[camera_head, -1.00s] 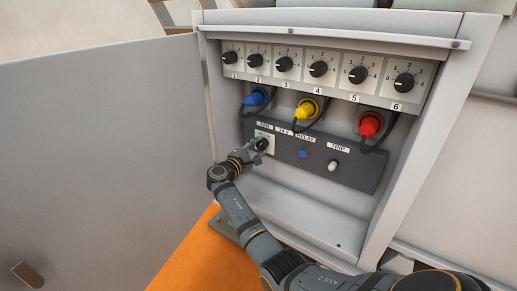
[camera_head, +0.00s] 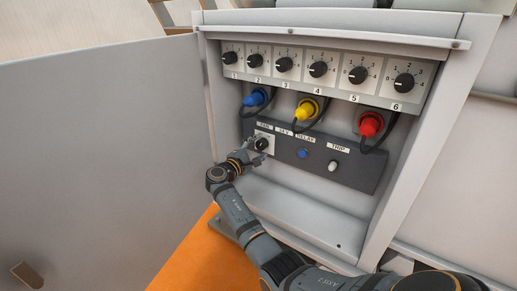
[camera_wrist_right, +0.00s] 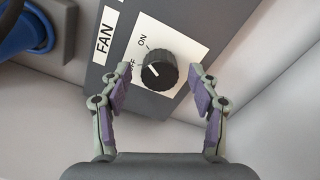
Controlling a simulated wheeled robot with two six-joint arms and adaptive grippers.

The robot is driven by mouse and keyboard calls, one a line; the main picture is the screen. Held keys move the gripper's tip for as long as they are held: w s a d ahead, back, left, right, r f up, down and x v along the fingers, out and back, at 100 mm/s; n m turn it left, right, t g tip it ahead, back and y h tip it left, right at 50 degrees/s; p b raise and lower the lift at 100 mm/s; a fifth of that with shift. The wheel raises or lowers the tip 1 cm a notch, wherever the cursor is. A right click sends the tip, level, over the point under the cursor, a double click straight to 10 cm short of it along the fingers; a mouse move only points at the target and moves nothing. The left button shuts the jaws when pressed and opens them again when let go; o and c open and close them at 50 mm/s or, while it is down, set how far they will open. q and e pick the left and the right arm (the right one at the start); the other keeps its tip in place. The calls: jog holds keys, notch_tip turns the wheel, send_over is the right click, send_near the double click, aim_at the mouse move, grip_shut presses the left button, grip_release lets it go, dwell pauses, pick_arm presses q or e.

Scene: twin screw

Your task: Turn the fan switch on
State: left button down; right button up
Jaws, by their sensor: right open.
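The fan switch is a round black knob (camera_head: 263,145) on a pale plate at the left end of the dark lower panel. In the right wrist view the knob (camera_wrist_right: 160,71) shows a white mark on its left side that seems to point towards the OFF label, with ON above it. My right gripper (camera_head: 258,153) is just in front of and below the knob. In the right wrist view its fingers (camera_wrist_right: 159,86) are spread apart, one on each side of the knob, with gaps. They hold nothing. My left gripper is out of view.
The dark lower panel also has a blue button (camera_head: 303,153) and a pale knob (camera_head: 333,166). Blue (camera_head: 255,97), yellow (camera_head: 305,109) and red (camera_head: 370,124) plugs with cables hang above it. The cabinet door (camera_head: 100,150) stands open at left.

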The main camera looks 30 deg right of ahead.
jog(key=v, duration=0.7)
jog(key=shift+a+f, duration=0.1)
